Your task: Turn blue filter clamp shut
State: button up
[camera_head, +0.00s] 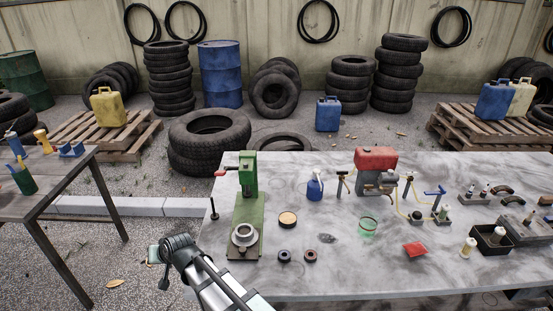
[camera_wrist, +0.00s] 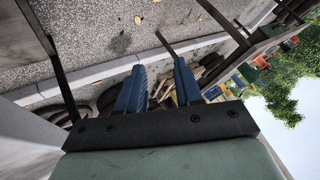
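A blue T-shaped handle (camera_head: 435,191) stands on a small grey fitting at the right of the red and grey compressor (camera_head: 376,170); I take it for the blue filter clamp. A yellow line runs near it. Its exact angle is too small to tell. My gripper (camera_wrist: 160,72) shows in the wrist view with two blue fingers apart and nothing between them. In the head view my arm's end is off the front left of the table, far from the blue handle. The wrist view does not show the clamp.
The grey worktable (camera_head: 350,265) carries a green press (camera_head: 246,210) at left, a blue oil can (camera_head: 315,186), a green ring (camera_head: 368,226), a red cloth (camera_head: 415,249) and a black tray (camera_head: 490,242). A side table (camera_head: 55,185) stands at far left.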

jog(key=w+d+r+m+t, duration=0.15)
jog(key=w+d+r, duration=0.35)
jog(key=r, duration=0.5)
jog(key=w+d+r+m+t+y, duration=0.1)
jog(key=w+d+r+t, duration=0.3)
jog(key=r, duration=0.6)
jog(key=w+d+r+m+t, duration=0.2)
jog(key=w+d+r, duration=0.35)
jog(key=r, duration=0.35)
jog(key=w+d+f+h, duration=0.1)
jog(key=w+d, duration=0.2)
jog(key=d, duration=0.3)
jog(key=w+d+g+h, duration=0.1)
jog(key=w+d, duration=0.2)
jog(key=d, duration=0.3)
jog(key=w+d+f+h, duration=0.1)
jog(key=w+d, duration=0.2)
jog(key=d, duration=0.4)
jog(key=g+h, duration=0.5)
jog(key=g, duration=0.2)
send_over(443, 188)
jog(key=s, duration=0.6)
jog(key=f, duration=0.1)
jog(key=shift+n, duration=0.35)
jog(key=x, duration=1.3)
jog(key=shift+w+d+f, duration=0.15)
jog(key=shift+w+f, duration=0.05)
jog(key=shift+w, duration=0.15)
